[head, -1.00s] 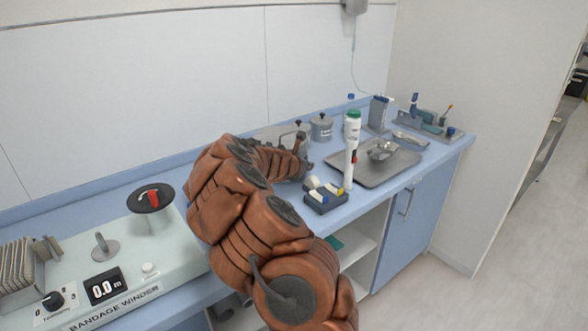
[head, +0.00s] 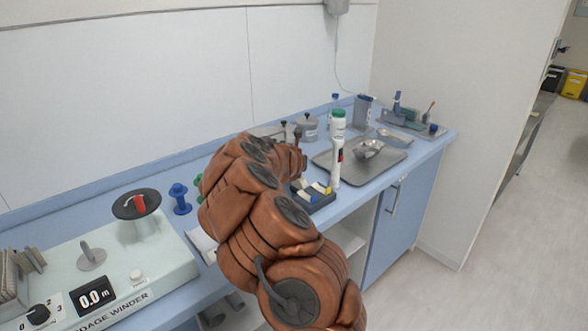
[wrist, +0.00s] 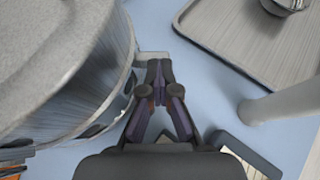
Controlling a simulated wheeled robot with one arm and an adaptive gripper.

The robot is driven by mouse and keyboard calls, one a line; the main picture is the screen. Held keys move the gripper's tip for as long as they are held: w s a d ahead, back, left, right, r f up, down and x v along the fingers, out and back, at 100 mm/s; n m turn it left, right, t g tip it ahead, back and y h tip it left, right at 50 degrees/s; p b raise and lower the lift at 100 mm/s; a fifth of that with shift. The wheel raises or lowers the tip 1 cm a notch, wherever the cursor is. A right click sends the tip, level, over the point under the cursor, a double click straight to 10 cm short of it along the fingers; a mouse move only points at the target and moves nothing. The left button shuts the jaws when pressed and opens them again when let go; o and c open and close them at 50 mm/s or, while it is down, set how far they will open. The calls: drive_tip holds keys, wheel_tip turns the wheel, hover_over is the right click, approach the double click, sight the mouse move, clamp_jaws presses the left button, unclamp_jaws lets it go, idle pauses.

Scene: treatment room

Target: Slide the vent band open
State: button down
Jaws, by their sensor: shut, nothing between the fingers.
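A round metal drum (wrist: 55,60) fills the left of the wrist view, its lid rim and shiny side wall showing. A band (wrist: 122,88) runs round its side, with a dark opening near the lower edge. A small pale tab (wrist: 150,57) juts from the wall toward my fingertips. My gripper (wrist: 160,72) is shut and empty, its tips close by or against that tab; I cannot tell whether they touch. In the head view the drum (head: 266,131) is mostly hidden behind my arm, and my gripper (head: 299,148) is small and partly hidden at the drum's right side.
A white bottle with a green cap (head: 338,124), a white cylinder (head: 336,165) and a dark block holder (head: 318,200) stand nearby. A bandage winder (head: 150,265) and blue spool (head: 180,198) are left.

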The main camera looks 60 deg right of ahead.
drive_tip(key=shift+a+f, duration=0.15)
drive_tip(key=shift+f, duration=0.1)
drive_tip(key=shift+a+f, duration=0.1)
drive_tip(key=shift+a, duration=0.1)
drive_tip(key=f+b+v, duration=0.1)
drive_tip(key=v, duration=1.2)
drive_tip(key=shift+a+b, duration=0.35)
drive_tip(key=shift+a, duration=0.05)
drive_tip(key=shift+s+r, duration=0.1)
drive_tip(key=shift+r, duration=0.05)
